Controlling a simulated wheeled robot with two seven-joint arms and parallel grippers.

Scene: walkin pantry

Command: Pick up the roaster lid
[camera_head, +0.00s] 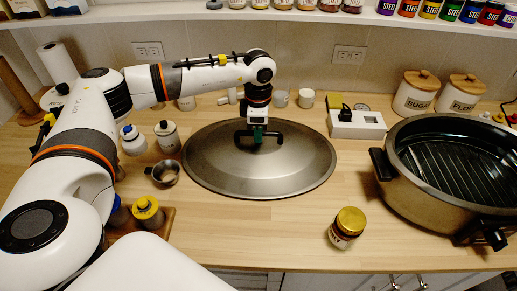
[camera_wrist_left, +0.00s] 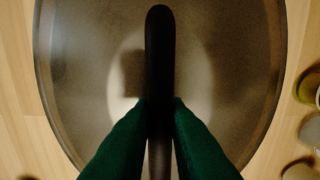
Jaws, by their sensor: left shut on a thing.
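The roaster lid (camera_head: 217,167) is a large oval of grey metal in the middle of the wooden counter. My left gripper (camera_head: 258,140) is above its centre, shut on the dark handle. In the left wrist view the two green fingers of the gripper (camera_wrist_left: 160,112) press on both sides of the black handle (camera_wrist_left: 159,45), with the lid (camera_wrist_left: 85,80) below. I cannot tell whether the lid rests on the counter or is slightly above it. The open roaster (camera_head: 400,180) with a rack inside stands at the right. My right gripper does not show.
A gold-capped jar (camera_head: 347,228) stands in front, between lid and roaster. A small metal pitcher (camera_head: 165,173) and bottles (camera_head: 167,137) stand left of the lid. A white box (camera_head: 357,124), mugs (camera_head: 306,98) and canisters (camera_head: 416,95) stand behind.

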